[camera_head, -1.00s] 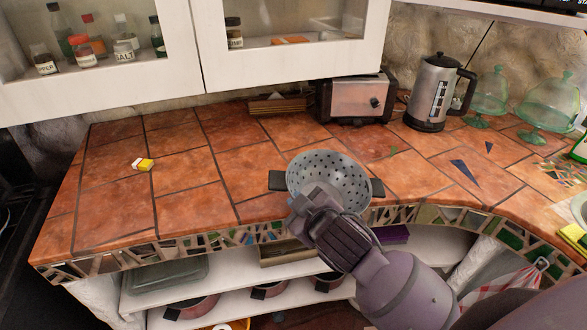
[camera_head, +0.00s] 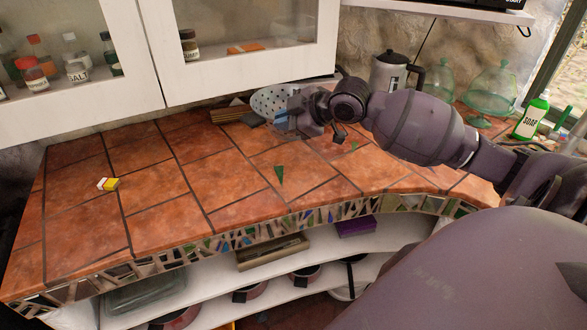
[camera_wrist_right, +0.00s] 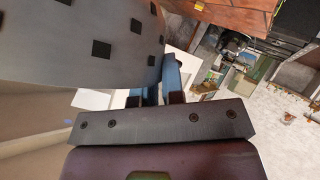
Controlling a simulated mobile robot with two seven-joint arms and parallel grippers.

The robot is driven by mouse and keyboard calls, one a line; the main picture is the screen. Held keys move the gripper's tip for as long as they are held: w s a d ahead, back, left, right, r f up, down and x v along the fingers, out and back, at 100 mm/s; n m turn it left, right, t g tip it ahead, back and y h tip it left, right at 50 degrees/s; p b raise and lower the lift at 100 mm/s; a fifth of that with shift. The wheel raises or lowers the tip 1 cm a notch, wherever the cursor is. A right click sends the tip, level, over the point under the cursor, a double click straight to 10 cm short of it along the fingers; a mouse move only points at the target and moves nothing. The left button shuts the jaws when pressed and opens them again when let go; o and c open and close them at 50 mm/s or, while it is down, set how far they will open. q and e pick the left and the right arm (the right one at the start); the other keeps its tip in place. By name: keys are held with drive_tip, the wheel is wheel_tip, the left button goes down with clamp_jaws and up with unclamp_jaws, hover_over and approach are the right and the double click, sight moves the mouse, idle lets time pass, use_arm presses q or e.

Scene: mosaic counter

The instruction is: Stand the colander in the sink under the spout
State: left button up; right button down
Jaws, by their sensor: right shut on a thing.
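The grey colander (camera_head: 268,100) with dark holes is in front of the toaster's spot at the back of the counter, tilted with its open side toward me. One dark handle (camera_head: 253,119) sticks out at its lower left. My right gripper (camera_head: 284,119) is shut on the colander at its near right side and partly covers it. In the right wrist view the colander's wall (camera_wrist_right: 65,45) fills the upper left, beside the blue-grey fingers (camera_wrist_right: 160,85). Whether it clears the counter is hard to tell. The sink and spout are not in view. My left gripper is not in view.
Cabinets (camera_head: 240,50) overhang the back.

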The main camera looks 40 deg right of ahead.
drive_tip(key=shift+n, duration=0.3)
drive_tip(key=r, duration=0.1)
drive_tip(key=d+r, duration=0.1)
drive_tip(key=r, duration=0.2)
drive_tip(key=shift+w+d+r, duration=0.15)
drive_tip(key=shift+d, duration=0.15)
wheel_tip(320, 180, down, 20)
drive_tip(key=shift+r, duration=0.1)
drive_tip(key=c, duration=1.2)
unclamp_jaws()
